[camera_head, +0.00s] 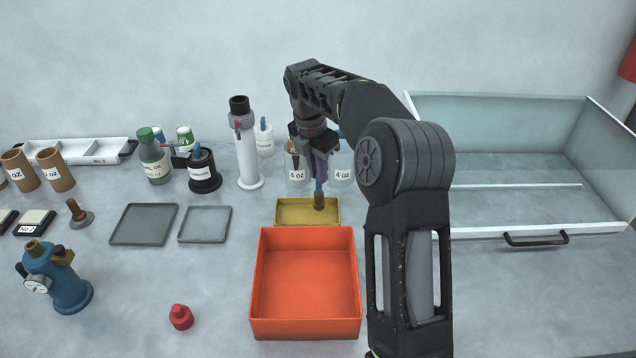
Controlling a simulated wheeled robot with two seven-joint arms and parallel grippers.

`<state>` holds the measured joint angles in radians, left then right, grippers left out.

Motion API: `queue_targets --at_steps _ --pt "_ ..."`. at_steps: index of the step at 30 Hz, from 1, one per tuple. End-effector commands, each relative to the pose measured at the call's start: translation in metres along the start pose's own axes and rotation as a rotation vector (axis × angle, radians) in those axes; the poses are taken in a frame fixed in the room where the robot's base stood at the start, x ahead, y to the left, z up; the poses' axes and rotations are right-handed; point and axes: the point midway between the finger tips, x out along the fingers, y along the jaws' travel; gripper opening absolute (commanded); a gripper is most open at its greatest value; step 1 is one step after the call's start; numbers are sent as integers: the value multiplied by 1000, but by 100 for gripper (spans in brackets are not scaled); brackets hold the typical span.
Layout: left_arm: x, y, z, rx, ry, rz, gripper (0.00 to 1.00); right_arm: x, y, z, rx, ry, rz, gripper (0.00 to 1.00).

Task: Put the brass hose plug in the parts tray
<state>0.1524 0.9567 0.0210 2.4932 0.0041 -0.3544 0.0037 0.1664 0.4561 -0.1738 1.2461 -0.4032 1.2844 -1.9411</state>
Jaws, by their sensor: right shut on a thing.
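The brass hose plug (319,201) is a small brown-gold piece at the fingertips of my right gripper (318,186). The right gripper points down and is shut on it. The plug is over the right part of a shallow yellow tray (290,219); I cannot tell whether it touches the tray floor. A deeper orange bin (305,280) stands just in front of the yellow tray and looks empty. Which of the two is the parts tray is not marked. My left gripper is not in view.
Bottles (154,157), a white column (244,150) and labelled cups (297,175) stand behind and left. Two flat grey trays (144,224) lie left. A blue gauge body (63,278) and red cap (181,317) are front left. A glass-sided drawer (520,233) is right.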

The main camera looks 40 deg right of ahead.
Motion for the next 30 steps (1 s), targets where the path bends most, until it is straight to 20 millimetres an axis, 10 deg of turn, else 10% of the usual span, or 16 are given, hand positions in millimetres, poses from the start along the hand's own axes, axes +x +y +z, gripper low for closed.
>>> queue_targets --at_steps 23,24,30 --pt "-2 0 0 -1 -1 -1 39 40 0 -6 -1 1 0 0" --pt "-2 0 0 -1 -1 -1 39 40 0 -6 0 0 0 15" --pt "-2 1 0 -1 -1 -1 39 40 0 -6 -1 0 0 31"
